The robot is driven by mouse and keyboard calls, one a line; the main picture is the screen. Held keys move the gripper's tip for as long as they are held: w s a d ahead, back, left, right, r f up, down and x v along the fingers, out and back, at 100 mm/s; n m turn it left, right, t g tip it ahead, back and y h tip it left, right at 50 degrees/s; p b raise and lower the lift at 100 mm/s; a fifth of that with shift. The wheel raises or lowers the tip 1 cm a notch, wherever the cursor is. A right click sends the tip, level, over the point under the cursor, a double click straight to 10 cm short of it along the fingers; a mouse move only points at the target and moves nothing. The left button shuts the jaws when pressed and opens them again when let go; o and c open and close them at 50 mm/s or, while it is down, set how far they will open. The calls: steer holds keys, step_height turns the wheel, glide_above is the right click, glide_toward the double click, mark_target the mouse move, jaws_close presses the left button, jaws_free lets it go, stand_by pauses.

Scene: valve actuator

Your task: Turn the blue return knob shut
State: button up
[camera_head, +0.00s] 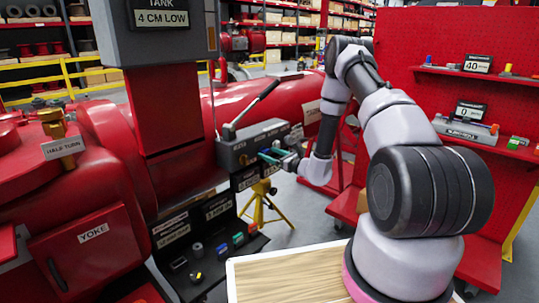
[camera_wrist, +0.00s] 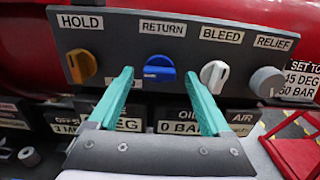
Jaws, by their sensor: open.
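The blue return knob (camera_wrist: 159,68) sits on the grey valve panel (camera_wrist: 120,35) under the RETURN label (camera_wrist: 163,27). Its handle lies roughly level across the picture. My gripper (camera_wrist: 158,78) is open, with its two teal fingers pointing at the panel, one on each side of the blue knob in the wrist view. I cannot tell whether the fingertips touch it. In the head view my gripper (camera_head: 270,157) is at the front of the grey valve block (camera_head: 250,142), and the blue knob is not clearly visible there.
The orange HOLD knob (camera_wrist: 82,66) is left of the fingers. The white BLEED knob (camera_wrist: 214,75) is close beside the right finger, and the grey RELIEF knob (camera_wrist: 267,82) is farther right. A long lever (camera_head: 252,105) rises from the block. Gauge plates (camera_wrist: 182,126) sit below.

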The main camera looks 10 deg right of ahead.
steer(key=shift+w+a, duration=0.15)
steer(key=shift+a, duration=0.05)
jaws_close()
